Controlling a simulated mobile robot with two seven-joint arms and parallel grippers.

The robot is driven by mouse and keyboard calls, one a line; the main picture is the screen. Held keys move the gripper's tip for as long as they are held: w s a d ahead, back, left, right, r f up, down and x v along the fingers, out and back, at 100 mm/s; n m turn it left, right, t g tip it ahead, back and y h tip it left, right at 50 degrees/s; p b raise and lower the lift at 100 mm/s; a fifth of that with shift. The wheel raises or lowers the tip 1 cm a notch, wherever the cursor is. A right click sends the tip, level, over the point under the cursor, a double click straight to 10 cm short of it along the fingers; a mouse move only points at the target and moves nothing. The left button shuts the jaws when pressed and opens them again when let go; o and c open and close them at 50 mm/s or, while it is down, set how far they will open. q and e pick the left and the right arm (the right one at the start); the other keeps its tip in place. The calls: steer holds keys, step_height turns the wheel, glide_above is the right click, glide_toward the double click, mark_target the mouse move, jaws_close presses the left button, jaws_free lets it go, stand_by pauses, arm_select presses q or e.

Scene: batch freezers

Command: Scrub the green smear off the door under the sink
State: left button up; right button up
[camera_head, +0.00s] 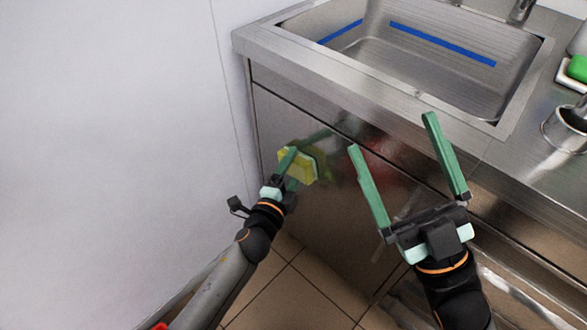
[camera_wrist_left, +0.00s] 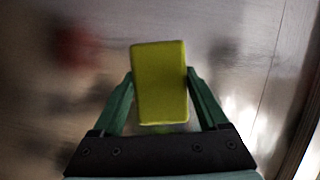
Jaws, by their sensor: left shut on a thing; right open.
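My left gripper (camera_head: 290,165) is shut on a yellow sponge (camera_head: 299,167) in front of the metal door (camera_head: 300,215) under the sink. The left wrist view shows the sponge (camera_wrist_left: 160,82) between the two green fingers. I cannot tell whether the sponge touches the door. A dark green patch shows on the door just above and right of the sponge in the head view; I cannot tell smear from reflection there. My right gripper (camera_head: 395,155) is open and empty in front of the counter, its green fingers wide apart.
The steel sink (camera_head: 420,60) with blue strips is above the door. A metal cup (camera_head: 565,130) and a green item (camera_head: 577,68) on a white holder stand on the counter at right. A white wall (camera_head: 110,130) bounds the left side; tiled floor shows below.

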arm_select(q)
steer(key=shift+s+a+r+p, duration=0.2)
steer(key=shift+s+a+p, duration=0.5)
steer(key=shift+s+a, duration=1.35)
steer(key=shift+a, duration=0.1)
steer(key=shift+s+a, duration=1)
